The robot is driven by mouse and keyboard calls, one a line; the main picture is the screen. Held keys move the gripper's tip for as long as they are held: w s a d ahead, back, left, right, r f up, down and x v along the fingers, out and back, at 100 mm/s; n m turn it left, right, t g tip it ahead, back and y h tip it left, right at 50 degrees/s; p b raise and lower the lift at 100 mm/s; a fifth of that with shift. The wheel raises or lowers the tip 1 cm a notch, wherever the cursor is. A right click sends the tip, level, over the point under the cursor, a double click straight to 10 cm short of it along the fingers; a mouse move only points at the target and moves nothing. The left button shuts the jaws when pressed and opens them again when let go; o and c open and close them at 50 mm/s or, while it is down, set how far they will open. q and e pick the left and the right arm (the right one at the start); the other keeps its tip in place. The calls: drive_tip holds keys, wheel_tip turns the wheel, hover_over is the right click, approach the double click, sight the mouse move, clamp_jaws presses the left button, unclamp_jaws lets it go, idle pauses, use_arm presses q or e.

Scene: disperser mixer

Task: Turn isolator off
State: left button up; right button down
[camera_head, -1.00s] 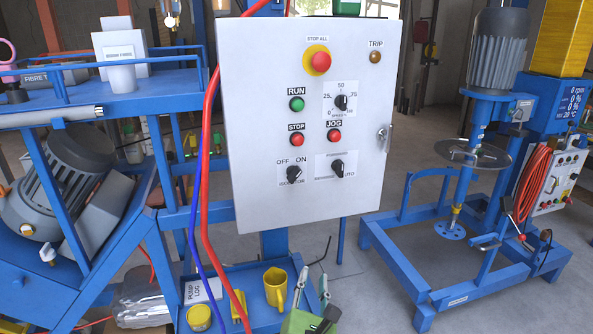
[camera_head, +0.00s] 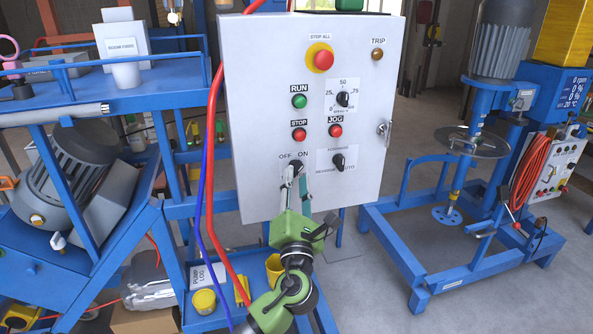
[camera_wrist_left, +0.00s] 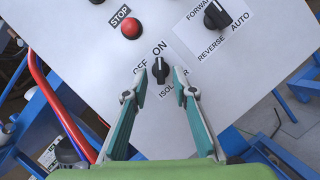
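The isolator switch is a black rotary knob (camera_wrist_left: 161,70) low on the front of the white control panel (camera_head: 360,195). In the left wrist view its pointer faces ON, with OFF to the left. In the head view the knob (camera_head: 293,168) is partly hidden by my fingers. My left gripper (camera_head: 297,177), green with teal and grey fingers, reaches up from below. In the left wrist view the left gripper (camera_wrist_left: 161,84) is open, with one fingertip on each side of the knob and visible gaps. My right gripper is not in view.
The red stop button (camera_head: 299,134) is above the isolator, and another selector knob (camera_head: 338,161) is to its right. Red (camera_head: 212,190) and blue hoses run down the panel's left side. A yellow mug (camera_head: 273,264) stands below, beside my left arm.

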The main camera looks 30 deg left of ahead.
use_arm(q)
drive_tip(key=shift+x, duration=1.05)
clamp_jaws()
